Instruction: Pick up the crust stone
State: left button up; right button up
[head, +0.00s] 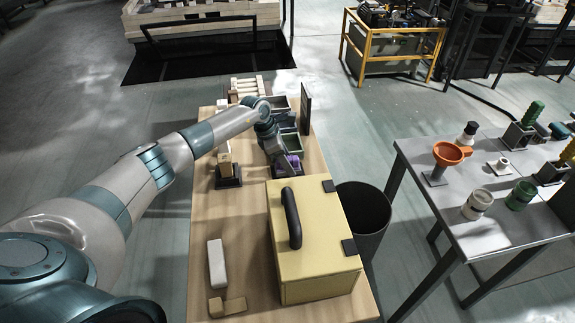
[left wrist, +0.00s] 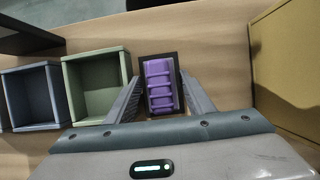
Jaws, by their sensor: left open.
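A purple ridged block (left wrist: 160,86), which may be the crust stone, sits in a dark holder (left wrist: 174,62) on the wooden table. It also shows in the head view (head: 293,161), partly hidden by my arm. My left gripper (head: 283,160) is open above it, pointing down. In the left wrist view its fingers stand on either side of the block, with gaps on both sides; I cannot tell how far above it they are. My right gripper is not in view.
A green bin (left wrist: 98,86) and a blue-grey bin (left wrist: 32,96) stand beside the holder. A yellow box (head: 315,240) with a black handle stands nearby. A white block (head: 216,263) lies at the table's near left. A dark round bin (head: 365,210) stands right of the table.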

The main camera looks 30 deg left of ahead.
aim_at(291, 158)
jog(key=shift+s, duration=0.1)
pick_arm(q)
jog(key=c, duration=1)
jog(key=shift+o, duration=0.2)
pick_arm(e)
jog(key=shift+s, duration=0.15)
pick_arm(q)
jog(key=shift+r, duration=0.2)
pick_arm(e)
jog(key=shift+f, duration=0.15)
